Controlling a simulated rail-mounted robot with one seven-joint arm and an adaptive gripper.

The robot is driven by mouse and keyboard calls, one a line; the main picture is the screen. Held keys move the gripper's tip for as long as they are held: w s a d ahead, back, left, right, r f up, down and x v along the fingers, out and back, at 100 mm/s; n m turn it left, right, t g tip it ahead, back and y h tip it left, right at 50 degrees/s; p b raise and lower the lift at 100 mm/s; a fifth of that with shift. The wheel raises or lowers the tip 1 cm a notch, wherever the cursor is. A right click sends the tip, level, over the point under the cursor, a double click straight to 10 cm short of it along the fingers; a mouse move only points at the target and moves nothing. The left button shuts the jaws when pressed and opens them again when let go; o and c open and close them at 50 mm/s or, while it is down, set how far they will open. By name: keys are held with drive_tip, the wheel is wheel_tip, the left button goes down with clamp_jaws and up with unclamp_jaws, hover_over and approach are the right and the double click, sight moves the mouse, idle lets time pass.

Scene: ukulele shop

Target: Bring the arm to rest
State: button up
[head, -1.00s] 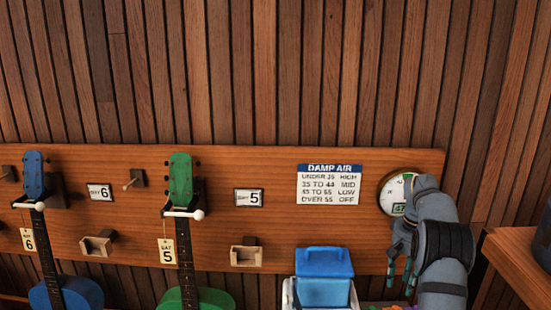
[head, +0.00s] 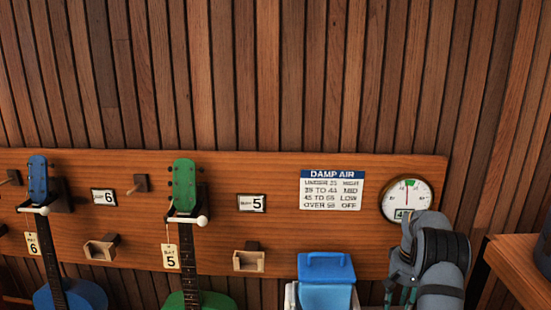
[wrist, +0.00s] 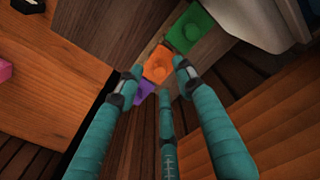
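My grey arm and gripper (head: 399,293) are at the lower right of the head view, low in front of the wall board and just under the round dial. The fingertips run toward the bottom edge there. In the wrist view, my gripper (wrist: 158,80) shows several teal fingers spread apart, with nothing held between them. Beyond the fingertips are an orange button-like block (wrist: 157,64), a green one (wrist: 190,27) and a partly covered purple one (wrist: 146,91). I see no contact with them.
A round dial (head: 409,190) and a DAMP AIR sign (head: 332,191) are on the wooden board. A blue-lidded container (head: 326,270) stands left of my arm. A green ukulele (head: 184,187) and a blue one (head: 38,180) hang further left. A wooden shelf (head: 520,262) juts out at right.

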drive_tip(key=shift+f+b, duration=0.9)
drive_tip(key=shift+b, duration=0.05)
wheel_tip(320, 180, up, 12)
wheel_tip(320, 180, down, 12)
drive_tip(key=shift+s+r, duration=0.1)
drive_tip(key=shift+r, duration=0.05)
wheel_tip(320, 180, up, 9)
drive_tip(key=p, duration=0.8)
drive_tip(key=s+b, duration=0.8)
drive_tip(key=s, duration=0.2)
drive_tip(key=shift+s+a+b, duration=0.25)
drive_tip(key=shift+s+b, duration=0.05)
drive_tip(key=shift+f, duration=0.2)
